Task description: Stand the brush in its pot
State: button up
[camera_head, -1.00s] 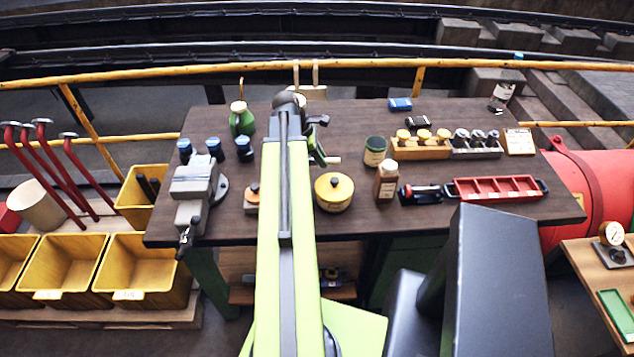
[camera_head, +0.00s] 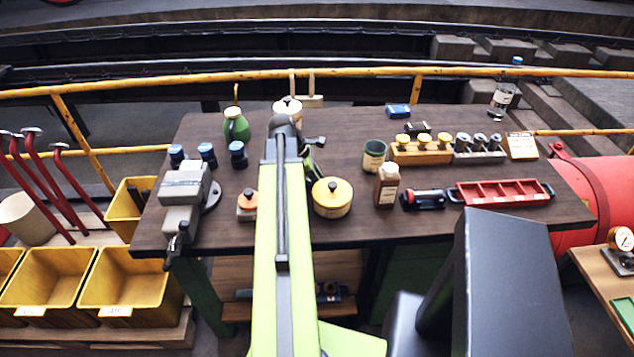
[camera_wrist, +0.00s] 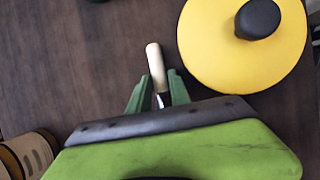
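The brush has a pale wooden handle (camera_wrist: 154,62) and a metal ferrule. In the wrist view it lies between the green fingers of my gripper (camera_wrist: 159,82), which close in on it, with the handle reaching past the tips. The bristles are hidden. In the head view my gripper (camera_head: 316,160) is over the bench, behind the yellow tin, and the brush cannot be made out. An open-looking dark green pot with a pale label (camera_head: 374,157) stands upright to the right of my gripper and apart from it.
The yellow tin (camera_head: 332,198), also in the wrist view (camera_wrist: 240,45), is close beside my gripper. A brown bottle (camera_head: 386,186) stands in front of the pot. A wooden rack (camera_head: 420,154) and a red tray (camera_head: 503,193) are to the right. A vise (camera_head: 185,190) is at left.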

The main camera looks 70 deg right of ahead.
jog(key=shift+o, duration=1.3)
jog(key=shift+r, duration=0.15)
jog(key=shift+r+p, duration=0.35)
jog(key=shift+p, duration=0.1)
jog(key=p+v, duration=1)
jog(key=v, duration=0.1)
jog(key=shift+w, duration=0.25)
jog(key=shift+a+r, duration=0.15)
